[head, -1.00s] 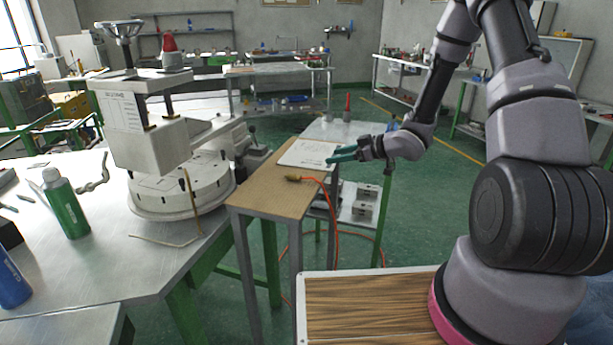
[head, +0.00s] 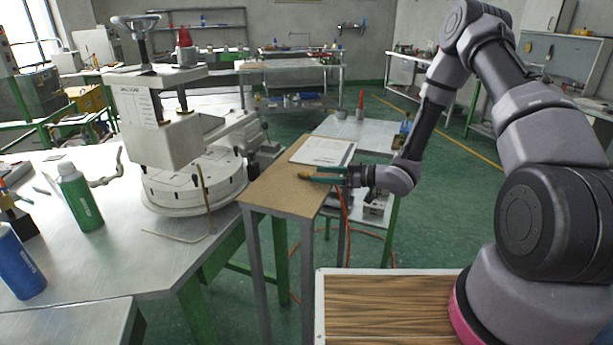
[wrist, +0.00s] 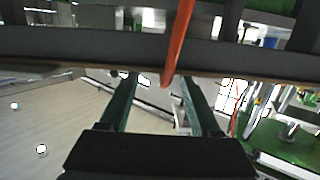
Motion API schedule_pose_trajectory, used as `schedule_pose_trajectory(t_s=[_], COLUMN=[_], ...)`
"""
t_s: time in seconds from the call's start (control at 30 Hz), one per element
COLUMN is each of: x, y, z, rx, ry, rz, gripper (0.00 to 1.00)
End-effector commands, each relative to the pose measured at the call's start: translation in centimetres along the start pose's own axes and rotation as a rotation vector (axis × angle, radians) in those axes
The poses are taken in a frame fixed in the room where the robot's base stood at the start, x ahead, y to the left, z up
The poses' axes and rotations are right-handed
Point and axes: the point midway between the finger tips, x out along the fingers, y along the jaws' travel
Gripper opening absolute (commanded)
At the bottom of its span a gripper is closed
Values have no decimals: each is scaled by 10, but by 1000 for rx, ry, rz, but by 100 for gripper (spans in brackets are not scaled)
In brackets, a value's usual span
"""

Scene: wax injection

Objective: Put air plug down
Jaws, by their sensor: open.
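The air plug (head: 304,176) is a small brass-coloured piece lying on the narrow brown-topped table (head: 270,192) in the head view. Its orange hose (head: 347,202) hangs over the table's right edge. My gripper (head: 312,175) has long green fingers and is low over the table top, level with the plug. The fingertips reach the plug in the picture; contact cannot be told. In the wrist view, my gripper (wrist: 158,78) has its fingers apart, and the orange hose (wrist: 178,45) runs down between them. The plug itself cannot be made out there.
A white paper or board (head: 322,150) lies on the table just behind my fingers. A white machine (head: 155,125) stands close on the left bench, with a green bottle (head: 80,197) beside it. A low metal table (head: 375,133) stands behind.

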Motion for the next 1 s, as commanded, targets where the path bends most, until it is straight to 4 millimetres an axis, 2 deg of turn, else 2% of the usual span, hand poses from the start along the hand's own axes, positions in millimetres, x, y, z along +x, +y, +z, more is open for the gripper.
schedule_pose_trajectory(t_s=[0.1,0.2,0.47,0.53,0.63,0.67,1.0], x=[19,29,31,31,31,31,31], y=[-2,-1,-1,-1,-1,-1,-1], z=[1,1,1,1,1,1,-3], rx=[-1,-2,-1,-1,-1,-1,-2], ry=[0,0,0,0,0,0,1], rz=[-3,-1,0,0,0,0,1], gripper=[64,64,64,45,7,0,0])
